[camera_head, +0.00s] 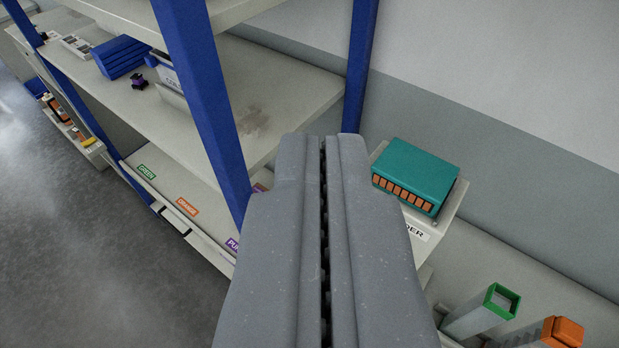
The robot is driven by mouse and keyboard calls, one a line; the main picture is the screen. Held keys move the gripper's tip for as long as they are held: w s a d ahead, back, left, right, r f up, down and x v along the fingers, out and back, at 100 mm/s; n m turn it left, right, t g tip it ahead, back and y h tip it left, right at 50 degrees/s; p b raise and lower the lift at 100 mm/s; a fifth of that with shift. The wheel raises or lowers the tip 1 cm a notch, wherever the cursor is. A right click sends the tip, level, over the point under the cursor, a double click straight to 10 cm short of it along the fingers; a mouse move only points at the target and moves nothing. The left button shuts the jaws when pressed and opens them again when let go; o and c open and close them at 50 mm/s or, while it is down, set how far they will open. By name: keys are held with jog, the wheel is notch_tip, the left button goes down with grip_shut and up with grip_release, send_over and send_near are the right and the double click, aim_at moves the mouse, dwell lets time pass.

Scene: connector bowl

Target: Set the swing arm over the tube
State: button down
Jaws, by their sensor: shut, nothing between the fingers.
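My gripper (322,145) points forward in the middle of the view, its two grey fingers shut together with nothing between them. At the lower right stand two square tube-like pieces, one with a green rim (502,301) and an open top, one with an orange top (562,332). Both are to the right of my gripper and apart from it. The orange one is cut off by the picture's bottom edge. I cannot make out a swing arm for certain; my gripper hides part of the middle.
A teal block with orange slots (415,172) sits on a grey holder (444,216) just right of my gripper, its label partly hidden. A shelf rack with blue posts (203,100) stands left, with coloured labels on its lower board (160,190). Open floor (70,250) lies lower left.

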jog(key=w+a+f+m+g+h+p, duration=0.1)
jog(key=w+f+g+p, duration=0.3)
jog(key=w+f, duration=1.6)
notch_tip(320, 180, down, 2)
jog(key=g, duration=0.3)
jog(key=shift+w+a+f, duration=0.15)
jog(key=shift+w+f, duration=0.1)
jog(key=shift+w, duration=0.05)
jog(key=shift+w+f, duration=0.1)
jog(key=shift+w+d+f+p, duration=0.1)
jog(key=shift+w+f+p, duration=0.3)
jog(key=shift+f, duration=0.9)
jog(key=shift+w+d+f+p, duration=0.15)
jog(key=shift+w+f, duration=0.3)
jog(key=shift+f, duration=0.9)
jog(key=shift+w+a+f+p, duration=0.1)
jog(key=shift+w+f+p, duration=0.3)
jog(key=shift+f, duration=0.9)
